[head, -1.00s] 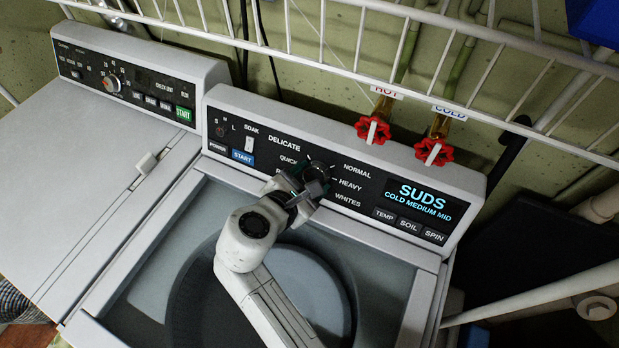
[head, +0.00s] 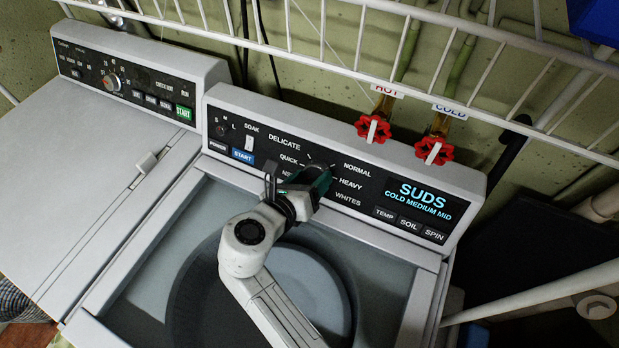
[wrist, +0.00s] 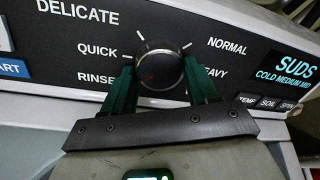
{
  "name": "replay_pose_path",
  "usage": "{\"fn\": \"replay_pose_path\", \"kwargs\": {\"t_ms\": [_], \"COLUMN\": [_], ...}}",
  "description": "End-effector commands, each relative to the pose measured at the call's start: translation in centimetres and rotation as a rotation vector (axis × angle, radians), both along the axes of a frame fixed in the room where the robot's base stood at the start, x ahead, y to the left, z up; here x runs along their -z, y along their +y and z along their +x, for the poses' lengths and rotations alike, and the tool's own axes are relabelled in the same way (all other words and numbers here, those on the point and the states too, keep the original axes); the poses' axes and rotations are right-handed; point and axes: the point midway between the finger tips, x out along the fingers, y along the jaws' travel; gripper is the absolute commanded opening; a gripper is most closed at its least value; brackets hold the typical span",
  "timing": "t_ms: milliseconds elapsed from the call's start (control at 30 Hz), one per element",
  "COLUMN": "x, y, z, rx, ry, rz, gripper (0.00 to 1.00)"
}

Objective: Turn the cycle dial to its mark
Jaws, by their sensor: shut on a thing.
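The cycle dial (wrist: 159,66) is a round black knob on the washer's black control panel (wrist: 270,35), ringed by white tick marks. A faint red line on its face points lower left, roughly toward RINSE. DELICATE, QUICK and RINSE are on its left; NORMAL and HEAVY on its right. My gripper (wrist: 160,80) has its green fingers on either side of the dial, shut on it. In the head view my gripper (head: 306,183) hides most of the dial. WHITES also shows there. The display (head: 419,200) reads SUDS, COLD MEDIUM MID.
Red HOT and COLD valve handles (head: 373,129) are on the wall behind the panel. A white wire shelf (head: 400,60) runs above. Another machine (head: 120,170) with its own dial stands at left. START (head: 243,155) and TEMP, SOIL, SPIN buttons (head: 408,223) flank the dial.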

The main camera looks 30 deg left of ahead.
Motion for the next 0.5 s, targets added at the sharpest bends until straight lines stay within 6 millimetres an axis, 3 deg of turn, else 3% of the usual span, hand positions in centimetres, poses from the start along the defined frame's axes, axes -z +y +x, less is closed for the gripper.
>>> {"fn": "replay_pose_path", "kwargs": {"t_ms": [500], "x": [0.38], "y": [-0.08], "z": [-0.18], "rx": [-0.070], "ry": [-0.003], "rz": [-0.161], "gripper": [0.28]}}
